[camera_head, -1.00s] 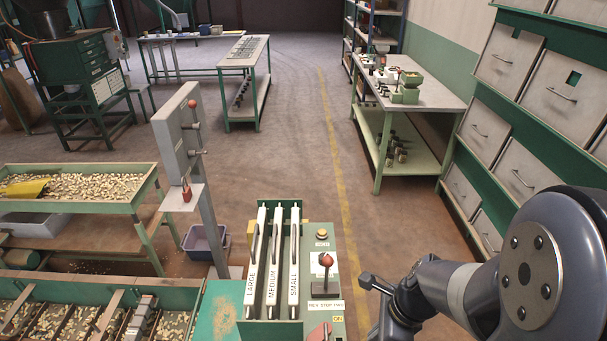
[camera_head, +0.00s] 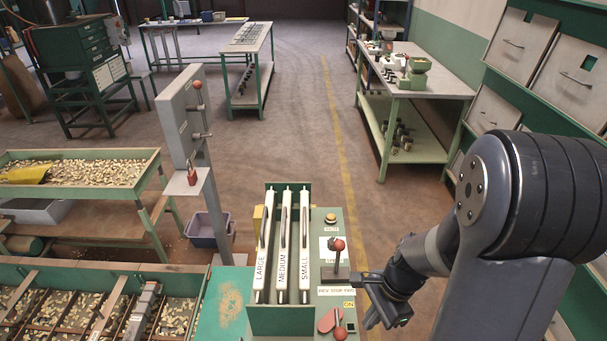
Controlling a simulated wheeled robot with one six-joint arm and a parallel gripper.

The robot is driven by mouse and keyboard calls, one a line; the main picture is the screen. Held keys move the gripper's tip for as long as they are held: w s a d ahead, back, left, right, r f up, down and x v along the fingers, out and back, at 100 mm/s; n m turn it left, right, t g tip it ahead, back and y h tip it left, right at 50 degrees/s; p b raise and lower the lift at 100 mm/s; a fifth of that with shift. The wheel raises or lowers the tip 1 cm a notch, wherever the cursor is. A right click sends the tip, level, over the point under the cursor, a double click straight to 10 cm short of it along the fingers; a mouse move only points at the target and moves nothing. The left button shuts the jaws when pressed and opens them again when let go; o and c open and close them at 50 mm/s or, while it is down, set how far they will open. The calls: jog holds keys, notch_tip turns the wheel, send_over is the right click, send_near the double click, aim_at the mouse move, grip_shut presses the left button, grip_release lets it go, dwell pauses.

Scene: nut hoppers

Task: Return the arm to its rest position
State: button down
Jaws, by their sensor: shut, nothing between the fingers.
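My gripper (camera_head: 368,299) is at the lower right of the head view, at the end of my dark grey arm (camera_head: 500,220). It is shut with nothing in it. It is just right of the control panel, beside the lever with the red ball knob (camera_head: 338,245), and appears apart from it. The arm is bent, with its large upper joint close to the camera at the right.
A sorting bed with nuts (camera_head: 70,310) is at lower left. A post with a grey box (camera_head: 185,120) stands behind. Drawer cabinets (camera_head: 545,85) are at right. The aisle floor (camera_head: 300,130) is clear.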

jog(key=w+n+g+h+p, duration=0.2)
jog(key=w+n, duration=0.6)
jog(key=n, duration=0.4)
jog(key=shift+w+d, duration=0.2)
jog(key=shift+d, duration=0.2)
jog(key=shift+h, duration=0.3)
